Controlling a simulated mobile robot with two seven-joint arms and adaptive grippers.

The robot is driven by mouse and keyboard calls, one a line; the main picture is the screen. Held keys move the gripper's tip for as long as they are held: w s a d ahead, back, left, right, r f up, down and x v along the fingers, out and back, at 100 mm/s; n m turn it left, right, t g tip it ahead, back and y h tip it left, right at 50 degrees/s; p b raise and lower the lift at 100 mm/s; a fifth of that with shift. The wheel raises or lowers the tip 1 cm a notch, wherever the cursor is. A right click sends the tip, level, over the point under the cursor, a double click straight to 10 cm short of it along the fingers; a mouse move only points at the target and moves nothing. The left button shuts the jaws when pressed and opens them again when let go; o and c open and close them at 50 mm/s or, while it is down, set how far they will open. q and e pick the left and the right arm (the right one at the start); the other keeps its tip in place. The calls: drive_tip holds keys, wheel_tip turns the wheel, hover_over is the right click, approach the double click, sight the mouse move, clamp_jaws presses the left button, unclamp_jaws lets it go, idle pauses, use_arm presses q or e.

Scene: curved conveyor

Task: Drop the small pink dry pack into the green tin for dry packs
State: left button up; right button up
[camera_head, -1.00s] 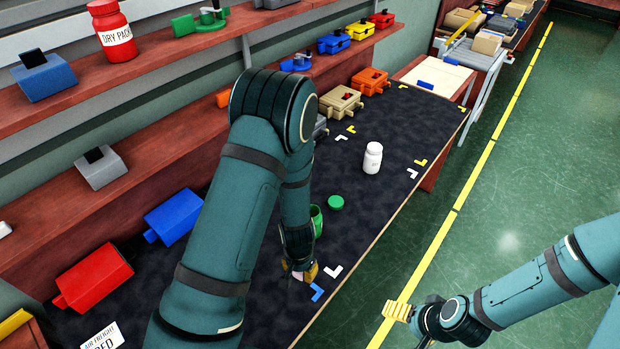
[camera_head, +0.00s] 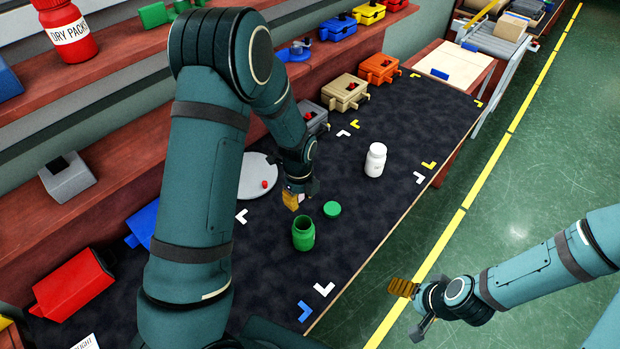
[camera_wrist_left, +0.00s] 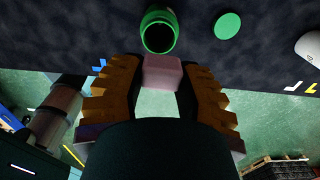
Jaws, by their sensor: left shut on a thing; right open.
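The green tin (camera_head: 303,234) stands upright and open on the dark bench mat, and its green lid (camera_head: 332,209) lies flat beside it. In the left wrist view the tin's open mouth (camera_wrist_left: 159,31) shows just beyond my fingertips, with the lid (camera_wrist_left: 228,26) to its right. My left gripper (camera_head: 294,200) is shut on the small pink dry pack (camera_wrist_left: 162,72), which sits between the ribbed yellow fingers. In the head view the gripper is above the mat, behind the tin; the pack is hard to make out there. My right gripper (camera_head: 408,306) is open and empty, out over the floor.
A white bottle (camera_head: 375,160) stands on the mat to the right. A pale round plate (camera_head: 257,178) with a small red piece lies left of my left gripper. Several coloured boxes line the back, including a tan one (camera_head: 345,92). A red dry-pack jar (camera_head: 66,30) is on the shelf.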

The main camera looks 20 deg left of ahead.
use_arm(q)
drive_tip(key=shift+w+r, duration=0.1)
drive_tip(key=shift+r, duration=0.05)
drive_tip(key=shift+f+b, duration=0.7)
drive_tip(key=shift+f, duration=0.35)
wheel_tip(320, 180, down, 4)
drive_tip(key=shift+r+b, duration=0.1)
drive_tip(key=shift+b, duration=1.05)
drive_tip(key=o, duration=0.9)
drive_tip(key=shift+c, duration=0.2)
wheel_tip(320, 180, up, 12)
